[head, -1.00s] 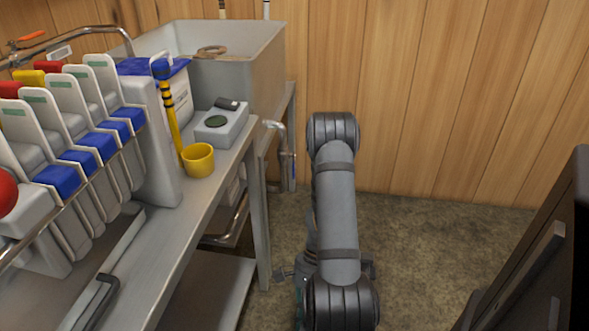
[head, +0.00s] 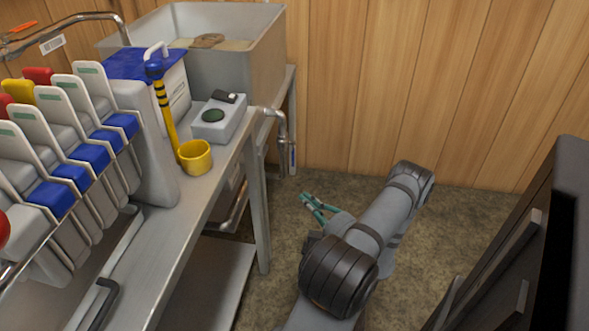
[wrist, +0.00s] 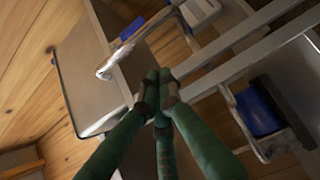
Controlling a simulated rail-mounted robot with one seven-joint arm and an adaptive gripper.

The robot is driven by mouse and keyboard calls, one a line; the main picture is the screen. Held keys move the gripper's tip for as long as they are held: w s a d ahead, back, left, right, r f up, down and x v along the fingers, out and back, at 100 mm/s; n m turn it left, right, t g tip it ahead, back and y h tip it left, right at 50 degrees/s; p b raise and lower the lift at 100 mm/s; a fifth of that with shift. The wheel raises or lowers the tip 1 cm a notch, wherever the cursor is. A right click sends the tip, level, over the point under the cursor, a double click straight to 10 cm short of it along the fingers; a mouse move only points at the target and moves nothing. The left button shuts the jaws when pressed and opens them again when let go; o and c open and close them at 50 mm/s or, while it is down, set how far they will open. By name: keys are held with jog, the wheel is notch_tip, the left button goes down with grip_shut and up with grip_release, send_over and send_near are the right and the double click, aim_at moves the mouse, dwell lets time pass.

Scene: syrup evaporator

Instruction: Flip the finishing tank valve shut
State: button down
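The finishing tank (head: 262,65) is the grey open metal tub at the back of the head view. A metal outlet pipe (head: 277,118) leaves its near side and bends down. A small blue piece, apparently the valve handle (head: 293,156), hangs at the lower end. My gripper (head: 306,197) has green fingers and is low over the floor, right of the pipe and below it, apart from it. In the wrist view the fingertips (wrist: 160,86) come together with nothing between them. A bent pipe (wrist: 122,54) shows beyond them; I cannot tell whether it is the valve's outlet.
The metal bench (head: 215,205) runs along the left, carrying a filter press with blue-and-white plates (head: 88,157), a yellow cup (head: 195,158) and a grey meter box (head: 218,122). A dark cabinet (head: 530,230) stands at the right. Open floor lies between.

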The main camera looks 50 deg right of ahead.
aim_at(294, 153)
jog(key=shift+s+d+r+m+h, duration=0.2)
jog(key=shift+d+r+m+h, duration=0.3)
jog(key=shift+d+m, duration=0.25)
jog(key=shift+a+f, duration=0.1)
jog(key=d+b+x, duration=0.1)
jog(key=b+x, duration=0.1)
jog(key=x, duration=0.4)
jog(key=s+d+b+x, duration=0.1)
jog(key=b+x, duration=0.1)
jog(key=x, duration=0.4)
jog(key=shift+w+d+b, duration=0.35)
jog(key=shift+w+d, duration=0.05)
jog(key=shift+d, duration=0.1)
